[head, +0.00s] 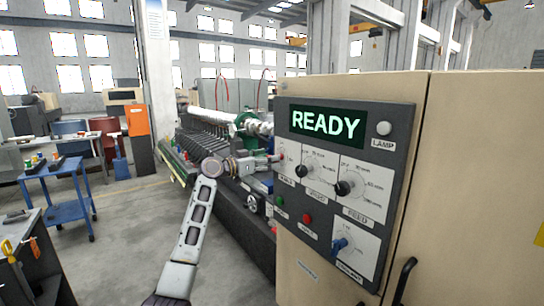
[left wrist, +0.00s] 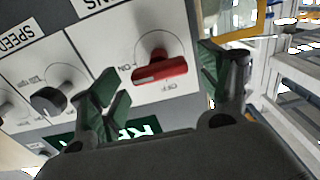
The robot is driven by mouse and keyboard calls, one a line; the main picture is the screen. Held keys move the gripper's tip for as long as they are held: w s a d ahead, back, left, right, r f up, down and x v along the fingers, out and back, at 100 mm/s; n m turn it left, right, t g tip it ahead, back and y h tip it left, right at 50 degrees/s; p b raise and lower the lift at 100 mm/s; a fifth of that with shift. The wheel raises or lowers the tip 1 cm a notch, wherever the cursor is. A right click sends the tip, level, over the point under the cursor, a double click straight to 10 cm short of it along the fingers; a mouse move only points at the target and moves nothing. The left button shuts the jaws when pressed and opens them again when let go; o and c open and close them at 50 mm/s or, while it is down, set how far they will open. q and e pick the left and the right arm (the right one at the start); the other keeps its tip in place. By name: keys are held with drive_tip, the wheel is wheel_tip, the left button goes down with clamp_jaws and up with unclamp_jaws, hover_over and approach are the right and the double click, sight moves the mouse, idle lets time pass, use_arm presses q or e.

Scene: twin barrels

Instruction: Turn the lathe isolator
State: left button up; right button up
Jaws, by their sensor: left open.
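The red isolator handle (left wrist: 160,68) sits on a white plate with ON and OFF lettering, clear in the left wrist view. Its bar lies nearly crosswise in that picture; I cannot tell which mark it points to. My left gripper (left wrist: 165,92) is open, with one green-padded finger on each side of the handle and visible gaps to it. In the head view my left gripper (head: 270,158) is at the left edge of the control panel (head: 325,220), where the isolator is mostly hidden. My right gripper is not in view.
The panel carries a READY display (head: 326,124), a lamp (head: 384,128), black speed (head: 301,171) and feed (head: 343,188) knobs, a red button (head: 307,219) and a blue knob (head: 340,245). The lathe (head: 225,150) stands behind. A blue cart (head: 62,208) is at left.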

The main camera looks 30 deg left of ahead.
use_arm(q)
drive_tip(key=shift+p+x, duration=0.3)
drive_tip(key=shift+x, duration=0.75)
drive_tip(key=shift+c, duration=0.3)
drive_tip(key=c, duration=1)
